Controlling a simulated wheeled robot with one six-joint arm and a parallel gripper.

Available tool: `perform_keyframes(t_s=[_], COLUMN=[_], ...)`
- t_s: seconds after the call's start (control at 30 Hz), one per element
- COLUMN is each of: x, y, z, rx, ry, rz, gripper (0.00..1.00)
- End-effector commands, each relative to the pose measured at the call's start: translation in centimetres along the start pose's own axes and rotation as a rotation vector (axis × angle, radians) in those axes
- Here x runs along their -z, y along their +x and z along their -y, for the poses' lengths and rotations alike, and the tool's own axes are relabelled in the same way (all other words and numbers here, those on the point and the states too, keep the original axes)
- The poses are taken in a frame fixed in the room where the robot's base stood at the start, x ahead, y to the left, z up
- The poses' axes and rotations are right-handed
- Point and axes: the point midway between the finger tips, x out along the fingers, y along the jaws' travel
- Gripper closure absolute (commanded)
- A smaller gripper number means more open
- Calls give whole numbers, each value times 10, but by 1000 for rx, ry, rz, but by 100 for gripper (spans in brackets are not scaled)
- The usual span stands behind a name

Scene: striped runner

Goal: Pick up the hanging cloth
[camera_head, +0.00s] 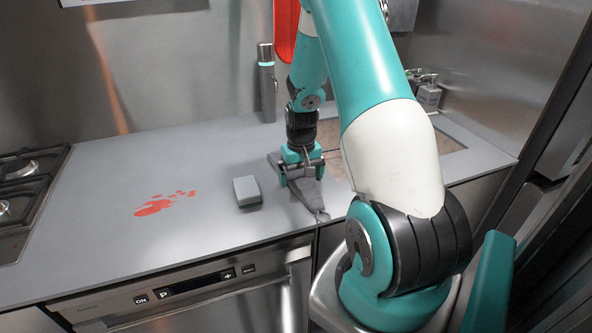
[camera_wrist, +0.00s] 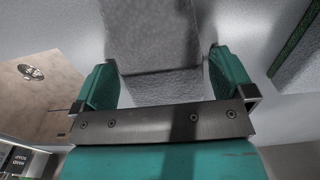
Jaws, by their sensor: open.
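A grey cloth (camera_head: 309,198) lies on the countertop beside the sink, and its narrow end hangs at the counter's front edge. My gripper (camera_head: 301,178) points down over the cloth with its fingers apart. In the wrist view, a flat grey piece of the cloth (camera_wrist: 155,38) reaches in between the two teal fingers of my gripper (camera_wrist: 161,75), with a gap on each side. My gripper hides part of the cloth in the head view.
A grey sponge block (camera_head: 247,191) sits just left of my gripper. A red stain (camera_head: 160,203) marks the counter (camera_head: 100,245) further left, before a gas stove (camera_head: 22,190). A sink (camera_head: 447,142) lies right. A dark cylinder (camera_head: 267,85) stands behind.

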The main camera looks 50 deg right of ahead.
Motion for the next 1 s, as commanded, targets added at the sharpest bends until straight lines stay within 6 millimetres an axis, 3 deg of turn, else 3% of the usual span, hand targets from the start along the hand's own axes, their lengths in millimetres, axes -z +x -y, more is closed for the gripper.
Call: perform_keyframes(t_s=[0.13, 0.3, 0.57, 0.77, 0.87, 1.0], x=[0, 0, 0, 1, 1, 2], y=[0, 0, -1, -14, -30, -70], z=[0, 0, 0, 0, 0, 0], rx=[0, 0, 0, 0, -1, -1], ry=[0, 0, 0, 0, 0, 0], rz=[-1, -1, -2, -4, -7, -12], gripper=[0, 36, 36, 36, 36, 36])
